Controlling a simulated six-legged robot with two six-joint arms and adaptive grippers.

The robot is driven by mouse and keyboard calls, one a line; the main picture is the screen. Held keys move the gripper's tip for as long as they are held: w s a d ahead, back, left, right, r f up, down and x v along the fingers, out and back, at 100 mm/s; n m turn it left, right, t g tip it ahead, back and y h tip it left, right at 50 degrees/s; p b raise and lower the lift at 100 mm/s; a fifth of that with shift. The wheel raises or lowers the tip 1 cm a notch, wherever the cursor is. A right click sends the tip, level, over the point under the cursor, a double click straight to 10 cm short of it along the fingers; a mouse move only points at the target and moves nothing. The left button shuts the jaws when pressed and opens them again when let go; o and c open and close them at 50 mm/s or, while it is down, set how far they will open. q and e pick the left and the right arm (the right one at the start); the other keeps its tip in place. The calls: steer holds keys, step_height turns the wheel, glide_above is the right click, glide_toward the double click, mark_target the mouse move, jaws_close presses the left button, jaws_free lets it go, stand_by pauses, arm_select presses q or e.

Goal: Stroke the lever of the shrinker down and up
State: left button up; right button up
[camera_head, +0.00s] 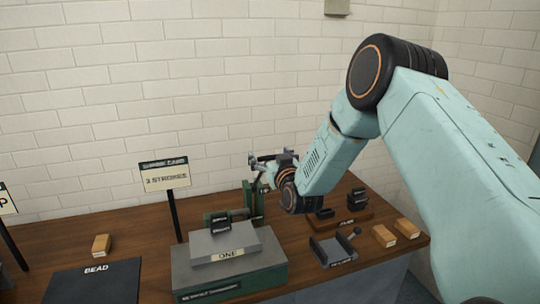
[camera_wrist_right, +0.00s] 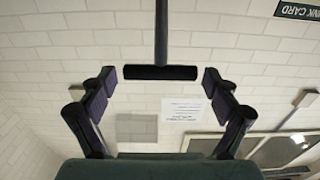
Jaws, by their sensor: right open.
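The shrinker (camera_head: 221,219) is a dark green machine on a grey block marked ONE, on the wooden bench in the head view. Its lever (camera_head: 257,190) stands up at its right side, its top partly hidden by my right gripper. In the right wrist view the lever (camera_wrist_right: 161,30) is a dark rod ending in a crossbar handle. My right gripper (camera_head: 262,160) is at the lever's top. In the wrist view its fingers (camera_wrist_right: 160,98) are spread apart on either side of the handle, with gaps at both ends. My left gripper is not in view.
A card sign (camera_head: 165,175) about strokes stands on a post behind the block. A dark BEAD mat (camera_head: 90,285) and a wooden block (camera_head: 101,245) lie left. A grey fixture (camera_head: 334,250) and more wooden blocks (camera_head: 384,236) lie right. A brick wall (camera_head: 120,100) stands behind.

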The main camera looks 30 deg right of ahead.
steer(key=shift+c, duration=0.6)
steer(key=shift+w+d+f, duration=0.15)
steer(key=shift+w+f, duration=0.15)
steer(key=shift+w, duration=0.1)
steer(key=c, duration=0.4)
steer(key=shift+s+r, duration=0.1)
steer(key=shift+r, duration=0.05)
steer(key=c, duration=0.5)
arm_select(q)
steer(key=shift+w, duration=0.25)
arm_select(e)
steer(key=shift+r, duration=0.15)
steer(key=c, duration=0.7)
